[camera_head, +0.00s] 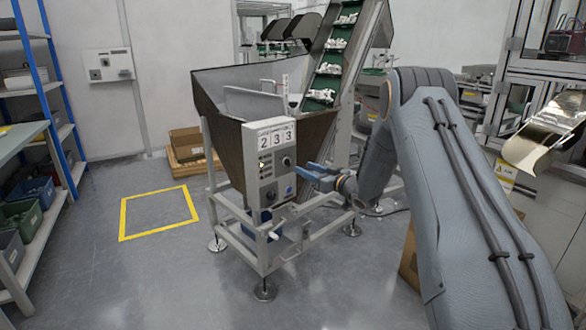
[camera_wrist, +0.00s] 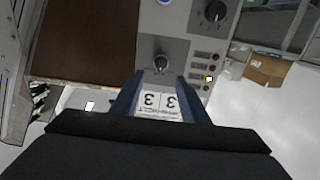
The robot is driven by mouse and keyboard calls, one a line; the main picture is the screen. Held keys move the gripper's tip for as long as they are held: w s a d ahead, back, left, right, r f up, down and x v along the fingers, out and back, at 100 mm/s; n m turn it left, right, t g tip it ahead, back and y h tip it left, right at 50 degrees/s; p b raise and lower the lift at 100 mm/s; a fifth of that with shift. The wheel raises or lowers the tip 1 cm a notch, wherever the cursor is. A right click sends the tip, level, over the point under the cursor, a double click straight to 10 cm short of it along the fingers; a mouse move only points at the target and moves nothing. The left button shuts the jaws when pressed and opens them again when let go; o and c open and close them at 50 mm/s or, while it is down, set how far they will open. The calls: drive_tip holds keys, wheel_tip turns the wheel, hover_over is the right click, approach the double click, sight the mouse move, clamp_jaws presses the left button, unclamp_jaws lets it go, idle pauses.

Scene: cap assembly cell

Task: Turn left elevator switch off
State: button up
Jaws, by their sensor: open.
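The elevator's grey control box (camera_head: 275,178) hangs on the front of the hopper under a sign reading 2 3 3. An upper-right black rotary switch (camera_head: 287,161) shows on it, and it also appears in the wrist view (camera_wrist: 162,63). A second rotary switch (camera_head: 269,196) sits lower left, also in the wrist view (camera_wrist: 215,12). My gripper (camera_head: 303,170) is open and empty just right of the box. In the wrist view its blue fingers (camera_wrist: 161,78) point at the upper-right switch, which lies between and just beyond the tips. Contact cannot be told.
The hopper (camera_head: 222,125) and inclined conveyor (camera_head: 328,70) stand behind. The hopper's frame (camera_head: 262,262) spreads below. The floor left, around a yellow square (camera_head: 158,212), is free.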

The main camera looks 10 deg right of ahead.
sight(289, 162)
drive_tip(key=shift+x, duration=3.9)
drive_tip(key=c, duration=1)
drive_tip(key=shift+a+n, duration=0.1)
drive_tip(key=shift+n, duration=0.4)
drive_tip(key=n+b, duration=0.2)
drive_tip(key=n, duration=0.1)
drive_tip(key=shift+s+n, duration=0.1)
drive_tip(key=shift+n, duration=0.2)
drive_tip(key=shift+a+n+b, duration=0.1)
drive_tip(key=shift+n+b, duration=0.7)
drive_tip(key=shift+n, duration=1.4)
